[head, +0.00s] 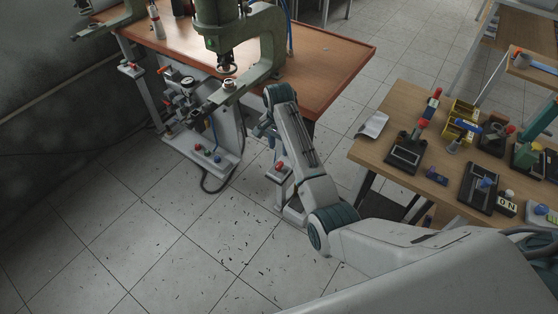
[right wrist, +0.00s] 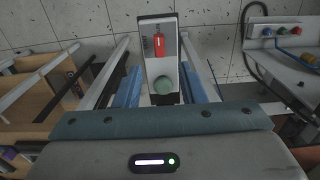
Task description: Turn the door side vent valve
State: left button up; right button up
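A pedestal (head: 284,180) with a red knob (head: 279,166) stands beside the orange-topped table. In the right wrist view, its top appears to be the pale panel with a red handle (right wrist: 158,44) and a round green knob (right wrist: 163,84). I cannot tell for certain which part is the door side vent valve. My right gripper (head: 264,127) is above and beside this pedestal, pointing down. In the right wrist view, its fingers (right wrist: 160,72) look spread either side of the panel, with nothing held. Contact cannot be made out. My left gripper is out of view.
A green press (head: 268,45) stands on the orange-topped table (head: 335,60). A fitting cluster (head: 184,90) and a low plate with coloured buttons (head: 207,154) are left of my arm. A wooden bench (head: 395,103) with several devices is at right. The front-left floor is clear except for scattered chips.

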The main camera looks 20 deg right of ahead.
aim_at(279, 164)
notch_tip(279, 164, down, 9)
jog(key=shift+d+r+p, duration=0.1)
jog(key=shift+r+p, duration=0.1)
jog(key=shift+p, duration=0.4)
grip_shut()
